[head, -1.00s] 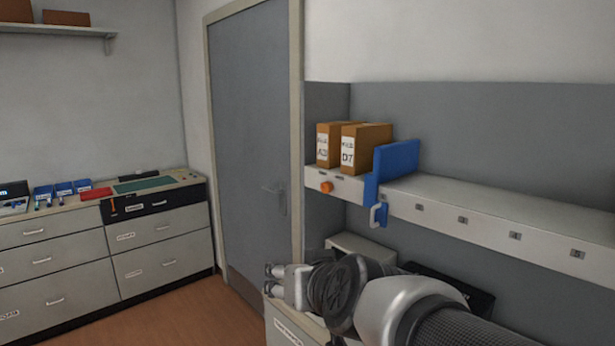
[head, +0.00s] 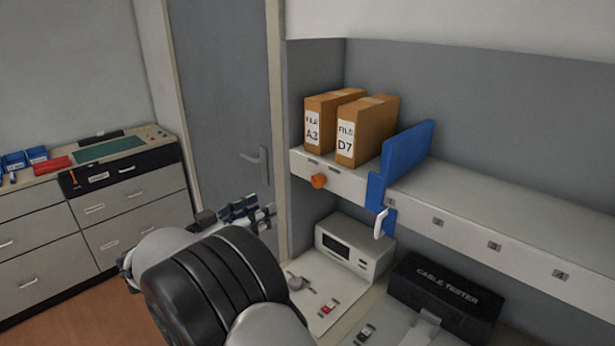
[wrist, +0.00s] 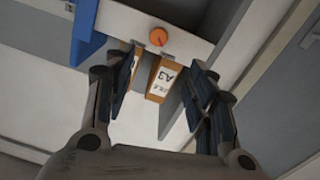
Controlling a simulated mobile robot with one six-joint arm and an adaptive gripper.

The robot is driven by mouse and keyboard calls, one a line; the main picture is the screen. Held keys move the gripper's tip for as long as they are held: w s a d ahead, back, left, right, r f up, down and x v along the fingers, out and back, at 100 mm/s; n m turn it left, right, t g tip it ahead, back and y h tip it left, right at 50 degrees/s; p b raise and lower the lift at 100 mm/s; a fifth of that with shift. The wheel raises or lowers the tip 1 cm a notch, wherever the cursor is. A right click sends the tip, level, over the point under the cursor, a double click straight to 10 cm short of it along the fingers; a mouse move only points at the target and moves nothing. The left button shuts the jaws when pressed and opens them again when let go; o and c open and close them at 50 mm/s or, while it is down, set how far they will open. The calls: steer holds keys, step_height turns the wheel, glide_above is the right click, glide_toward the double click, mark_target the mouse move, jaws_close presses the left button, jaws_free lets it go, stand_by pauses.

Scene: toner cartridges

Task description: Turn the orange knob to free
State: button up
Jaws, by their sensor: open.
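The orange knob (head: 318,181) sits on the front face of the white shelf rail (head: 345,185), below the two brown file boxes. In the wrist view the knob (wrist: 158,37) shows upside down at the top, beyond the space between my fingers. My gripper (wrist: 160,85) is open with nothing between its fingers. In the head view my gripper (head: 240,212) is left of the knob and lower in the picture, apart from it. The arm hides part of the gripper there. Any marking for free on the rail is too small to read.
File boxes A3 (head: 333,122) and D7 (head: 368,132) stand above the knob. A blue divider (head: 408,152) with a white handle (head: 381,223) is to their right. Below are a white instrument (head: 352,250) and a black cable tester case (head: 446,297). A grey door (head: 222,110) is at left.

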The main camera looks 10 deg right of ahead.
mark_target(315, 183)
steer(key=b+x, duration=0.2)
steer(key=x, duration=1.5)
steer(key=shift+c, duration=0.5)
steer(key=c, duration=1)
